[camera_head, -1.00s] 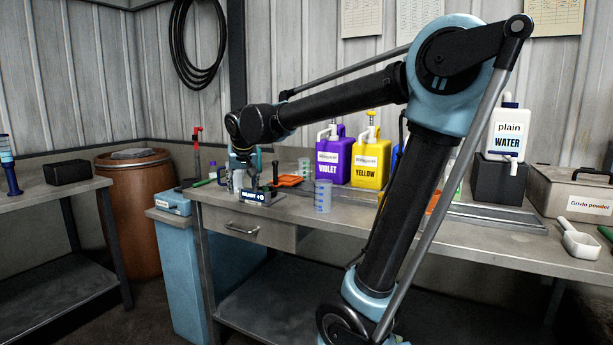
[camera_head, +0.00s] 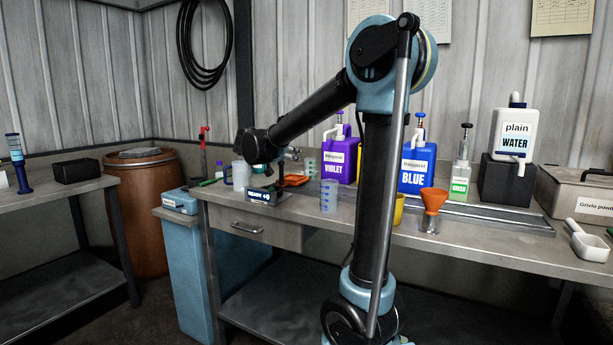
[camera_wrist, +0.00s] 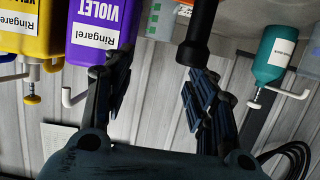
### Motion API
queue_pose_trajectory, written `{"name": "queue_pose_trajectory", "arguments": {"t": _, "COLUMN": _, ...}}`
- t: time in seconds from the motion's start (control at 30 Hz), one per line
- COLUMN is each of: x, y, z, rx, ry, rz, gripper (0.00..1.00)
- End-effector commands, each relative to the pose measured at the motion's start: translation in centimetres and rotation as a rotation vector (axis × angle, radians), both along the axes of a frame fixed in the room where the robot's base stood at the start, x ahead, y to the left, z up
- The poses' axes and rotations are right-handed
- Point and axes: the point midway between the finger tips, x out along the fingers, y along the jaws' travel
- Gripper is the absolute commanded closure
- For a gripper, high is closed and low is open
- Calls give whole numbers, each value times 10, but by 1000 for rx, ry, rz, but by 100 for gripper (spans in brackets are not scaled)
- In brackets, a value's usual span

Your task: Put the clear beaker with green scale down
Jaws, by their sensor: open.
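The clear beaker with green scale (camera_head: 308,165) stands on the bench, beyond the orange tray and left of the violet canister. In the wrist view, which is upside down, the beaker (camera_wrist: 163,20) shows partly at the top edge. My gripper (camera_wrist: 155,62) is open and empty, and the beaker is apart from its fingers. In the head view my gripper is small and partly hidden around the READY device, so its fingers are hard to make out.
A READY device (camera_head: 263,195) and a blue-marked beaker (camera_head: 328,196) stand near the bench's front edge. The orange tray (camera_head: 294,180) lies behind them. The violet (camera_head: 338,165) and blue (camera_head: 416,170) canisters stand behind. A teal bottle (camera_wrist: 275,52) shows in the wrist view.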

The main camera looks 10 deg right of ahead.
Motion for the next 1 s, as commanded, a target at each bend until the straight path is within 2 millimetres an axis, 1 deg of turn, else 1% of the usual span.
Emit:
{"name": "queue_pose_trajectory", "arguments": {"t": 0.03, "x": 3, "y": -6, "z": -1, "rx": -2, "ry": -2, "rz": -7, "gripper": 48}}
{"name": "queue_pose_trajectory", "arguments": {"t": 0.17, "x": 18, "y": -19, "z": -7, "rx": -2, "ry": -2, "rz": -11, "gripper": 48}}
{"name": "queue_pose_trajectory", "arguments": {"t": 0.4, "x": 51, "y": -44, "z": -20, "rx": -1, "ry": -1, "rz": -14, "gripper": 48}}
{"name": "queue_pose_trajectory", "arguments": {"t": 0.6, "x": 76, "y": -62, "z": -29, "rx": -1, "ry": -1, "rz": -11, "gripper": 48}}
{"name": "queue_pose_trajectory", "arguments": {"t": 0.7, "x": 83, "y": -67, "z": -32, "rx": -1, "ry": -1, "rz": -11, "gripper": 48}}
{"name": "queue_pose_trajectory", "arguments": {"t": 1.0, "x": 95, "y": -76, "z": -37, "rx": -1, "ry": -1, "rz": -11, "gripper": 48}}
